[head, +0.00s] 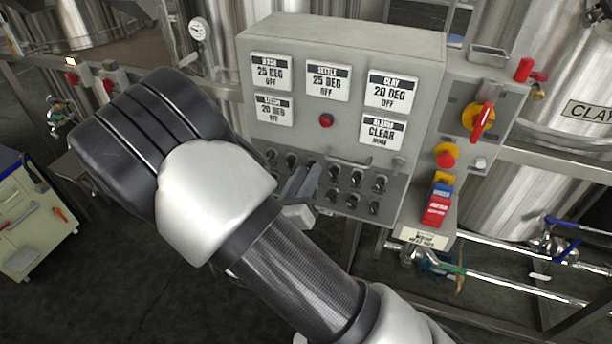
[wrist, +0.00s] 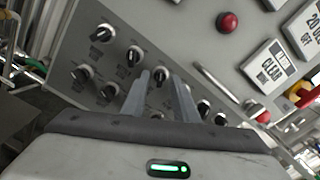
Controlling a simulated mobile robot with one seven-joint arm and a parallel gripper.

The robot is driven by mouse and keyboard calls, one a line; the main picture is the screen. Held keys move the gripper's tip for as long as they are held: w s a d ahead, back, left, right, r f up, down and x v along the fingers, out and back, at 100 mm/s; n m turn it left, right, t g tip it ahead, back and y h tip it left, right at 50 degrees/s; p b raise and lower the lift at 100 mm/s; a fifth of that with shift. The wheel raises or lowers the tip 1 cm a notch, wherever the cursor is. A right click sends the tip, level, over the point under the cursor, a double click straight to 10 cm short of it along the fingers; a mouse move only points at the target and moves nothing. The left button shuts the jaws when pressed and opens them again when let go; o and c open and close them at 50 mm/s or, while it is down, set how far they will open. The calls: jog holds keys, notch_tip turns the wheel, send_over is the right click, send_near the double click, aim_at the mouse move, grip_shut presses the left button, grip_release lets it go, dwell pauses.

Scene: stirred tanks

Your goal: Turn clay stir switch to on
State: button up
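The grey control panel (head: 420,130) carries rows of black rotary switches on its lower part, such as one at the right end of the upper row (head: 380,182). Their labels are too small to read, so I cannot tell which is clay stir. A display card (head: 391,90) above reads CLAY 20 DEG OFF. My gripper (head: 303,181) is in front of the left-middle of the switches and hides some. In the wrist view its two fingers (wrist: 160,76) are apart, with a switch (wrist: 158,75) showing between their tips. I cannot tell whether they touch it.
A red button (head: 326,121) and a bar handle (head: 350,161) are above the switches. A yellow-and-red rotary handle (head: 480,120) and an emergency stop button (head: 446,157) sit at the right. A tank marked CLAY (head: 570,100) stands behind right. A cart (head: 35,215) is far left.

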jog(key=shift+w, duration=0.1)
grip_shut()
jog(key=shift+m, duration=0.4)
jog(key=shift+f+m+b, duration=0.1)
jog(key=shift+m+b, duration=3.85)
jog(key=shift+m, duration=1.55)
